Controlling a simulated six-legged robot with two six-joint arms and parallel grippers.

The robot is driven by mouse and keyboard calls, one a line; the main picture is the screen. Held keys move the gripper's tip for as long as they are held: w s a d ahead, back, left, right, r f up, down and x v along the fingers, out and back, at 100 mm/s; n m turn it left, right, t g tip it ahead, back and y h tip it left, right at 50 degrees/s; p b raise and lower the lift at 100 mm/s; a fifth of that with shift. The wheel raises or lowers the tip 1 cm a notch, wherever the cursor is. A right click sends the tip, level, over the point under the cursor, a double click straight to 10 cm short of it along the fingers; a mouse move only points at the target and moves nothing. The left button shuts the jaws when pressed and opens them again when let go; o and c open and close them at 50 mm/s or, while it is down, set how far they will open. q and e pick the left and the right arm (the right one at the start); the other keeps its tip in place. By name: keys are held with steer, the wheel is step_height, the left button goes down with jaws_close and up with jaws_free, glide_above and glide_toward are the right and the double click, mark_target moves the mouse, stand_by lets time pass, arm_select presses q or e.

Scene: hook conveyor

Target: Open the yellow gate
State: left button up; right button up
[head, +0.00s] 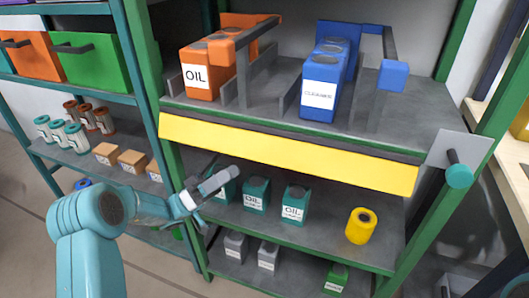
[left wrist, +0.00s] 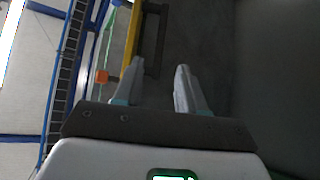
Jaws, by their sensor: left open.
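A long yellow panel (head: 290,155) runs across the front edge of the shelf rack's upper deck in the head view; I take no other thing there for the yellow gate. The left wrist view shows a yellow bar (left wrist: 131,70) beside the left finger, with a dark bracket-like piece (left wrist: 155,35) past the fingertips. I cannot tell if bar and panel are the same thing. My left gripper (head: 213,188) is in front of the rack, below the panel's left part. Its fingers are apart in the left wrist view (left wrist: 160,75), with nothing seen between them. My right gripper is not in view.
An orange oil can (head: 196,80) and a blue cleaner can (head: 320,95) stand on the upper deck. Teal oil cans (head: 295,204) and a yellow cylinder (head: 361,226) stand below. A teal knob (head: 459,175) sticks out from a pale plate at right.

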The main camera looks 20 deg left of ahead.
mark_target(264, 150)
arm_select(q)
steer(key=x, duration=1.1)
steer(key=shift+w+d+r+b, duration=0.15)
steer(key=shift+d+r+b, duration=0.05)
steer(key=shift+d+b, duration=0.15)
jaws_close()
